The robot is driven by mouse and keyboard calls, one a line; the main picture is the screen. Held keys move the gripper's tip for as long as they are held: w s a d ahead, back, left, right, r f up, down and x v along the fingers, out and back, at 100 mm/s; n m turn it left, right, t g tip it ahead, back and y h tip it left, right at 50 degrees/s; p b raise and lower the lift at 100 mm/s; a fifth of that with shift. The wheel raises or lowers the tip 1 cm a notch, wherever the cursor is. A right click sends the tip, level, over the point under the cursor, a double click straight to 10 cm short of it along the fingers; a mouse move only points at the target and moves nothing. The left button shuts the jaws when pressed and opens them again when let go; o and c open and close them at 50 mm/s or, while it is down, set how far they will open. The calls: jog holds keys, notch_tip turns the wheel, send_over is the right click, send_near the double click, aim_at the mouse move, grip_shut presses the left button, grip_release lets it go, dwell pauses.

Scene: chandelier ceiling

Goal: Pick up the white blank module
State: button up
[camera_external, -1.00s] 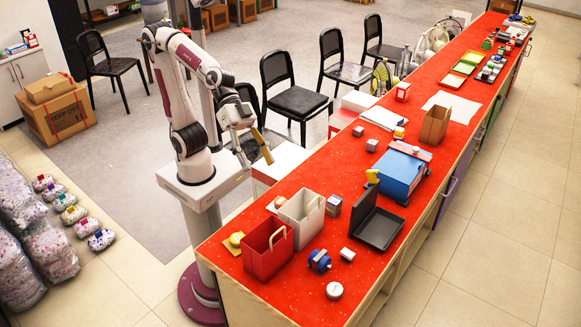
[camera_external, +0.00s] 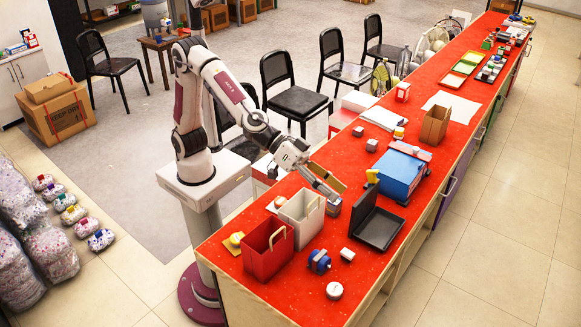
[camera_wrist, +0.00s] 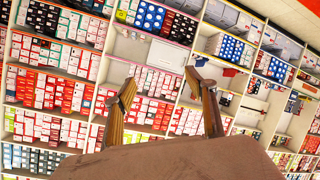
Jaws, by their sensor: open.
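A small white block (camera_external: 347,254) lies on the red counter right of the blue round part. A flat white round piece (camera_external: 334,290) lies nearer the front. I cannot tell which of them is the white blank module. My gripper (camera_external: 338,193) is over the counter, close to a small grey block (camera_external: 333,208) beside the white bin; whether it touches is unclear. In the wrist view my gripper (camera_wrist: 160,78) has its two fingers spread with nothing between them. That view faces shelves of boxes and shows no counter objects.
A red bin (camera_external: 266,262) and a white bin (camera_external: 302,222) stand left of my gripper. A black open tray (camera_external: 380,230) and a blue box (camera_external: 400,180) stand to its right. The blue round part (camera_external: 319,262) lies in front.

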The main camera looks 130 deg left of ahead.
jog(key=w+a+f+n+g+y, duration=0.1)
jog(key=w+a+f+n+y, duration=0.2)
jog(key=f, duration=0.4)
jog(key=n+g+y, duration=0.3)
jog(key=g+y, duration=0.1)
jog(key=g, duration=0.4)
send_near(347, 253)
jog(key=x, duration=0.2)
jog(key=shift+w+f, duration=0.1)
jog(key=shift+f, duration=0.3)
jog(key=shift+a, duration=0.1)
jog(key=shift+x, duration=1.25)
jog(key=shift+x, duration=2.6)
jog(key=shift+a+r, duration=0.15)
jog(key=shift+r, duration=0.05)
